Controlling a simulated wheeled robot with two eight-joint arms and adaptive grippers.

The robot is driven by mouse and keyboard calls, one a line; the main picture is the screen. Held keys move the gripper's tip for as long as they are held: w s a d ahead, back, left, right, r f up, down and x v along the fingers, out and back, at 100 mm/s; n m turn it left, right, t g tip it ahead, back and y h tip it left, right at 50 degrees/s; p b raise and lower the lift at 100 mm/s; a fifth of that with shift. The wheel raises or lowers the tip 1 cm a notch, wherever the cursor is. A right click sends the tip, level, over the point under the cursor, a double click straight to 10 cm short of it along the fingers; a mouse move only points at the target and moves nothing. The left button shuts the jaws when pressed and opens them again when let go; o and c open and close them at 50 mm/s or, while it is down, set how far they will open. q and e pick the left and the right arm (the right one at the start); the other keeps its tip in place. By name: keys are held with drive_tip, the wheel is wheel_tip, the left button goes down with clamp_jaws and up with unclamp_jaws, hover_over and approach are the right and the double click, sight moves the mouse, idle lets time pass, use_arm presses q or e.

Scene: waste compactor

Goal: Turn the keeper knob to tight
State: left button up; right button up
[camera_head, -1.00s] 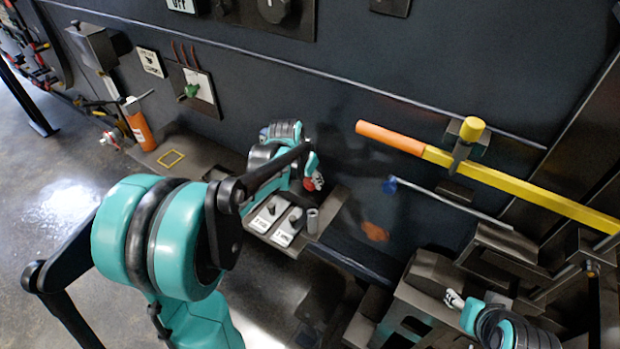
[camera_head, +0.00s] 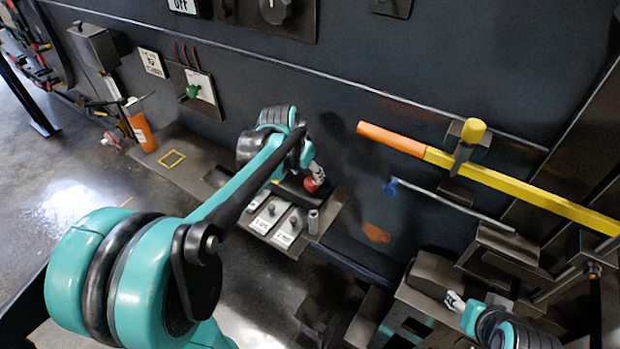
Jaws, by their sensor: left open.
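No readable label marks the keeper knob. A yellow knob (camera_head: 473,130) stands on a dark bracket against the orange-and-yellow bar (camera_head: 500,178) on the wall; it may be the keeper. My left gripper (camera_head: 316,178) is small and partly hidden by its wrist, over the far side of the control shelf, close to a red knob (camera_head: 312,184). It is open; whether it touches the red knob cannot be told. My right gripper (camera_head: 456,301) is at the lower right, well below the bar, and its jaw opening is unclear.
The shelf (camera_head: 325,222) carries dark switches with white labels (camera_head: 284,240) and a small grey cylinder (camera_head: 313,222). A green knob (camera_head: 193,91) is on a wall panel. An orange cylinder (camera_head: 141,128) stands at the left. A blue-ended rod (camera_head: 440,200) runs below the bar.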

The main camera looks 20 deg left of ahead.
use_arm(q)
drive_tip(key=v, duration=0.6)
drive_tip(key=shift+r, duration=0.2)
drive_tip(key=shift+s, duration=0.15)
drive_tip(key=shift+n+t+y, duration=0.3)
drive_tip(key=shift+n+t, duration=0.1)
drive_tip(key=shift+t, duration=0.2)
drive_tip(key=s+d, duration=0.2)
drive_tip(key=s, duration=0.1)
drive_tip(key=s+d+f, duration=0.1)
drive_tip(key=s+d, duration=0.1)
drive_tip(key=s, duration=0.1)
drive_tip(key=s+d, duration=0.2)
drive_tip(key=s, duration=0.1)
drive_tip(key=shift+s+d+f, duration=0.2)
drive_tip(key=shift+d+f, duration=0.15)
drive_tip(key=shift+f, duration=0.05)
drive_tip(key=s+d+f+t, duration=0.1)
drive_tip(key=s+d+f, duration=0.2)
drive_tip(key=s+f, duration=0.2)
drive_tip(key=shift+s+d+n+t, duration=0.15)
drive_tip(key=shift+s+n+t, duration=0.2)
drive_tip(key=shift+s, duration=0.85)
